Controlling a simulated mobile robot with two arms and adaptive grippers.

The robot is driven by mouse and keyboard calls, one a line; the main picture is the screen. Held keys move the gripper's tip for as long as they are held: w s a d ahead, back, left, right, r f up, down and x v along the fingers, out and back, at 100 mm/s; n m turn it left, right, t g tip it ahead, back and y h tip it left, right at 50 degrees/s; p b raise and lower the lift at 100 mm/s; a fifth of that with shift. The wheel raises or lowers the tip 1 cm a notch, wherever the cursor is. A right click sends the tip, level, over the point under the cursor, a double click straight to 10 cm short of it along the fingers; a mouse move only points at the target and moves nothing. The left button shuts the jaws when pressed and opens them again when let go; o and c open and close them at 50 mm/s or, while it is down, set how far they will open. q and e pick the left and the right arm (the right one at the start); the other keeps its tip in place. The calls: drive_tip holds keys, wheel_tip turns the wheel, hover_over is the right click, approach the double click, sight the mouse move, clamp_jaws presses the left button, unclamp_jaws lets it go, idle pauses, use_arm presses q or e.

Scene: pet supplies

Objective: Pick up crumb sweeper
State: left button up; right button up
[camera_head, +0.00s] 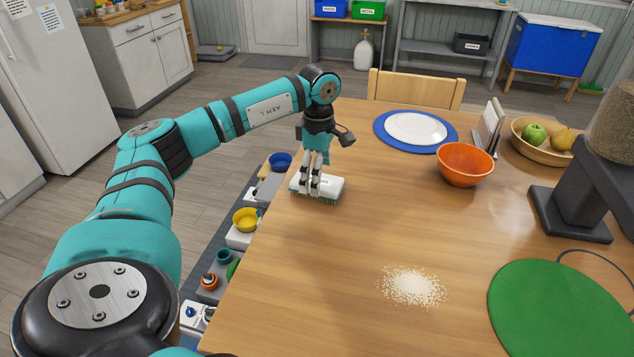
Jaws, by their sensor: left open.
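The crumb sweeper (334,188) is a small white block with a teal edge and dark bristles underneath. It lies on the wooden table (350,250) near the left edge. My left gripper (314,187) points straight down over the sweeper. Its jaws are open, with the fingertips at the sweeper's upper part. I cannot tell whether they touch it. The fingers hide part of its top. My right gripper is not in view.
A pile of pale crumbs (413,286) lies mid-table. An orange bowl (465,166), a white plate (415,128) on a blue mat and a fruit bowl (522,141) stand farther back. A green mat (560,310) is at the right. The table around the sweeper is clear.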

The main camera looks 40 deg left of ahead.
use_arm(q)
drive_tip(key=shift+f, duration=1.6)
drive_tip(key=shift+c, duration=0.4)
drive_tip(key=c, duration=1.2)
drive_tip(key=shift+c, duration=0.2)
drive_tip(key=shift+r, duration=0.15)
drive_tip(key=shift+r, duration=0.5)
wheel_tip(320, 180, up, 2)
drive_tip(key=shift+w+r+b, duration=0.1)
drive_tip(key=shift+b, duration=0.2)
drive_tip(key=s+d+b, duration=0.1)
drive_tip(key=d, duration=0.4)
drive_tip(key=s+d+r+b, duration=0.1)
drive_tip(key=s+d, duration=0.1)
drive_tip(key=d, duration=0.3)
drive_tip(key=s+d, duration=0.1)
drive_tip(key=d, duration=0.4)
drive_tip(key=shift+s+d+r+b, duration=0.25)
drive_tip(key=shift+s+r+b, duration=0.1)
drive_tip(key=shift+b, duration=0.05)
